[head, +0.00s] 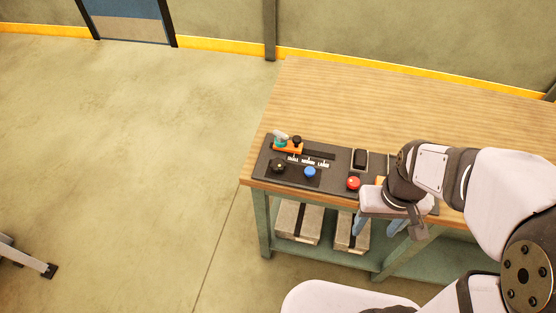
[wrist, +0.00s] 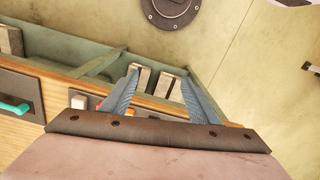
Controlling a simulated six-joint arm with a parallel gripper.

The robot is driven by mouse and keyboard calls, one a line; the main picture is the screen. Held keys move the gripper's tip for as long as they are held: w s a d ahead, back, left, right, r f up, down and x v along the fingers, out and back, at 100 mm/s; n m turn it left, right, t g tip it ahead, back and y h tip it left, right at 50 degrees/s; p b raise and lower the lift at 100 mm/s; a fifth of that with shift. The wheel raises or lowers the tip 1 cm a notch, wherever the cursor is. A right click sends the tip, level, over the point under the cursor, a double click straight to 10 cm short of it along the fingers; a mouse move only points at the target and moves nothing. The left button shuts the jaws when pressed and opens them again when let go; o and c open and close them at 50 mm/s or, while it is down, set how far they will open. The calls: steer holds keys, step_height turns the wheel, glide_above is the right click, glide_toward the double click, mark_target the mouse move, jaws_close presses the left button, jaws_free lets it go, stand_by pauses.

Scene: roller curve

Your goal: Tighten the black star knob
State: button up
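The dark control panel (head: 262,172) lies on the near left part of the wooden bench. Two small black knobs show on it in the head view: one (head: 296,141) at the right end of an orange plate (head: 287,147), and one (head: 278,166) with a yellowish centre, lower left. They are too small to tell which is star-shaped. My gripper (head: 377,230) is off the bench's front edge, right of both knobs and apart from them. In the wrist view my gripper (wrist: 159,78) has its two blue-grey fingers spread with nothing between them. Neither black knob is identifiable there.
A blue knob (head: 309,172), a red button (head: 353,183) and a black switch (head: 360,158) are also on the bench. Boxes (head: 299,222) sit on the lower shelf. The bench's back is clear.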

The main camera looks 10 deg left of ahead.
steer(key=w+a+r+n, duration=0.1)
steer(key=w+a+n, duration=0.55)
steer(key=w, duration=0.25)
steer(key=n, duration=1.8)
glide_toward(278, 163)
steer(key=shift+d+f, duration=0.4)
steer(key=shift+d, duration=0.05)
steer(key=shift+a+f+n, duration=0.1)
steer(key=shift+a+n, duration=0.15)
steer(key=shift+a, duration=0.3)
steer(key=shift+f+p, duration=1.4)
steer(key=shift+f, duration=2.25)
steer(key=c, duration=1.1)
steer(key=shift+o, duration=0.2)
